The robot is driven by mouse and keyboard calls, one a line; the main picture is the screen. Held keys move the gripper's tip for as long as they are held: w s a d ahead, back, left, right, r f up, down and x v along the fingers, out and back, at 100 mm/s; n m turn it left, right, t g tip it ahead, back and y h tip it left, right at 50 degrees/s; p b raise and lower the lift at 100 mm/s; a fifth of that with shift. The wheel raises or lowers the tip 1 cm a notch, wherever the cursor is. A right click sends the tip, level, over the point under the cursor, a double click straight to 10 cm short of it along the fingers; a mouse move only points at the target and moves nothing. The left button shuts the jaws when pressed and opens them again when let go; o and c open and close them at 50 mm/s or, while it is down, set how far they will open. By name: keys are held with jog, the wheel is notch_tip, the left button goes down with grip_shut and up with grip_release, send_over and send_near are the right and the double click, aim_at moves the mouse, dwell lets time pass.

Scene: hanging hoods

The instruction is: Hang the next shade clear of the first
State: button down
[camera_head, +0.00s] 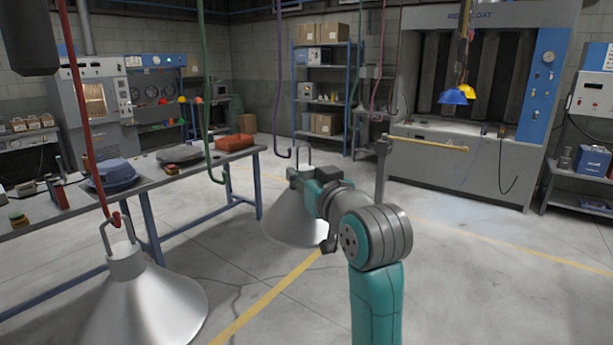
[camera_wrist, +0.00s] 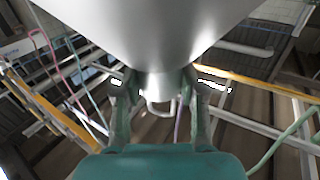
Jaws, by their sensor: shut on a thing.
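A silver cone shade (camera_head: 155,305) hangs by its wire loop from the red hook (camera_head: 85,130) at the left. A second silver cone shade (camera_head: 290,222) is upright, with its neck in my gripper (camera_head: 303,178). In the wrist view, my gripper (camera_wrist: 160,85) is shut on this shade's neck, below the wide cone (camera_wrist: 150,30). Its wire loop (camera_wrist: 158,110) shows beyond the fingers. The purple hook (camera_head: 281,90) ends just left of that loop in the head view; I cannot tell whether they touch. The green hook (camera_head: 209,100) hangs empty between the two shades.
A workbench (camera_head: 195,170) with a blue item (camera_head: 113,174) and an orange tray (camera_head: 234,142) stands behind the hung shade. A blue shelf (camera_head: 320,90) and a spray booth (camera_head: 475,100) stand at the back.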

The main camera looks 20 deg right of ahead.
jog(key=shift+w+a, duration=0.1)
jog(key=shift+w+a, duration=0.55)
jog(key=shift+w, duration=0.2)
jog(key=shift+w+a, duration=0.1)
jog(key=shift+w, duration=0.1)
jog(key=shift+w+a, duration=0.75)
jog(key=shift+w, duration=0.25)
jog(key=shift+f, duration=1.3)
dwell(0.6)
jog(key=c, duration=0.6)
grip_release()
jog(key=shift+s, duration=0.1)
